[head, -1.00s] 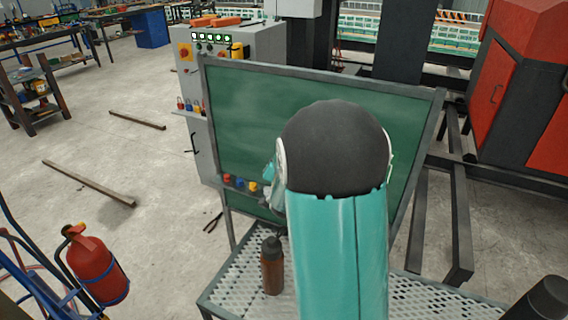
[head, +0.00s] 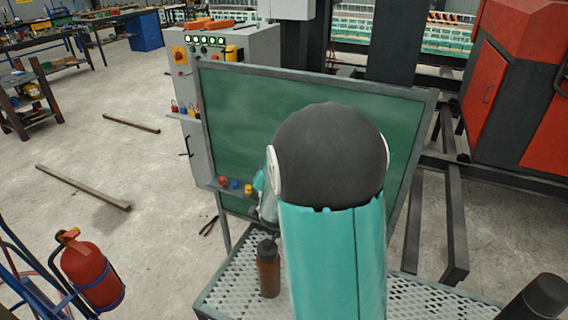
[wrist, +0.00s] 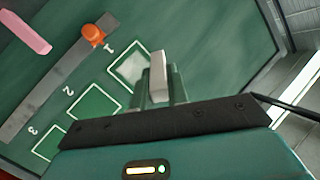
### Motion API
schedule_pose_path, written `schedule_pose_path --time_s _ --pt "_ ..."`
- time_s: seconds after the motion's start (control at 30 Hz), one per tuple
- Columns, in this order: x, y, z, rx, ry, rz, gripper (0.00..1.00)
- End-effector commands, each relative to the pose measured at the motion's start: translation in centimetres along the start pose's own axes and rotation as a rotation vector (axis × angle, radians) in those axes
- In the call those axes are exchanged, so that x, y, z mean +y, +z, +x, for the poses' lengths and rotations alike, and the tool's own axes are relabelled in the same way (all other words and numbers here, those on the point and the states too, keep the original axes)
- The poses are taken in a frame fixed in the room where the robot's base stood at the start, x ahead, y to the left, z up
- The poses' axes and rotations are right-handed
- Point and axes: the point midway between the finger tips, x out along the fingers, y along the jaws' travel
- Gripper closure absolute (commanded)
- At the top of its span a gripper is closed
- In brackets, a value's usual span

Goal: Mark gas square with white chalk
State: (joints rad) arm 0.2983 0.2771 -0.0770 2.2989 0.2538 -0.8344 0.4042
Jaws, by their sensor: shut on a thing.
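The green chalkboard (head: 235,110) stands tilted in a grey frame in front of me. In the wrist view the board carries a column of white-outlined squares numbered 1, 2 and 3. The square by the 1 (wrist: 128,68) has a pale white smear inside; the square by the 2 (wrist: 95,103) looks plain green. I cannot tell which square is the gas one. My gripper (wrist: 160,88) is shut on a white chalk stick (wrist: 157,72), whose tip shows beside the smeared square. I cannot tell whether it touches the board. In the head view my arm hides the chalk.
A grey strip with an orange knob (wrist: 93,35) and a pink piece (wrist: 25,32) lie along the board. Red, blue and yellow knobs (head: 235,185) sit on its ledge. A brown bottle (head: 268,270) stands on the mesh table (head: 235,290). A control cabinet (head: 190,130) stands behind left.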

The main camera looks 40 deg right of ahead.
Motion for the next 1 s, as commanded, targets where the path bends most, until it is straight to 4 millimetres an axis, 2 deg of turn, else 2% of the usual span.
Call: schedule_pose_path --time_s 0.7,1.0 --pt "2.7 -1.4 6.0 0.002 0.001 0.0 1.0" --pt "3.1 -1.5 6.7 0.002 0.001 0.0 1.0"
